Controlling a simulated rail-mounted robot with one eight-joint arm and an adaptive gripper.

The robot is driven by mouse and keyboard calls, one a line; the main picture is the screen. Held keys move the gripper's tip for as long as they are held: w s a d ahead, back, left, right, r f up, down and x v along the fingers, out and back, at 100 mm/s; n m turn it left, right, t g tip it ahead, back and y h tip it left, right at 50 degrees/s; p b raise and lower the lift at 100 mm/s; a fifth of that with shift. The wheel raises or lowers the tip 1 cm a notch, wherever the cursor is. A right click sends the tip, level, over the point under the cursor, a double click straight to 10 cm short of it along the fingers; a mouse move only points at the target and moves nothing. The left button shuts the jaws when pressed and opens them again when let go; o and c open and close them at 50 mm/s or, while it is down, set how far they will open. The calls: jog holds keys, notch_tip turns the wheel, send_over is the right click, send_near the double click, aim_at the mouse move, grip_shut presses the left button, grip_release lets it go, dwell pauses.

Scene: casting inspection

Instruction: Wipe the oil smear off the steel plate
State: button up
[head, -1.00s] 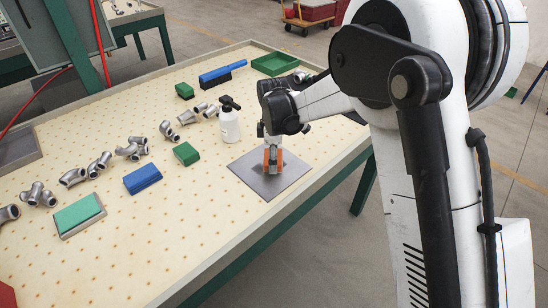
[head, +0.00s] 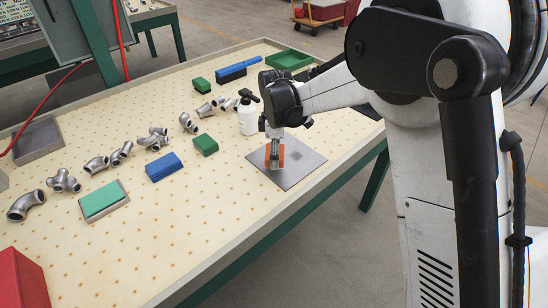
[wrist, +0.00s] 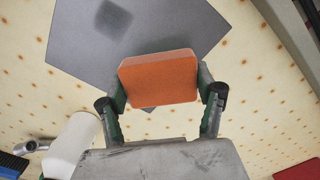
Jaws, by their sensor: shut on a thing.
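The steel plate (head: 308,168) lies flat near the table's right edge; its grey surface also fills the upper wrist view (wrist: 190,25). A dark, roughly square smear (head: 295,155) shows on it, right of my gripper; it is at the top in the wrist view (wrist: 113,18). My gripper (head: 274,160) is shut on an orange sponge-like block (wrist: 158,77), with one finger on each side. The block is low over the plate's left part, apart from the smear in the picture. I cannot tell whether its underside touches the plate.
A white bottle with a black top (head: 248,120) stands close behind my gripper. Green block (head: 205,145), blue block (head: 164,167) and several metal pipe fittings (head: 96,165) lie to the left. A green tray (head: 305,56) is at the back. The table's front strip is clear.

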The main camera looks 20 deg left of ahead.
jog(key=shift+a+r+p, duration=0.1)
jog(key=shift+r+p, duration=1)
jog(key=shift+r, duration=1.6)
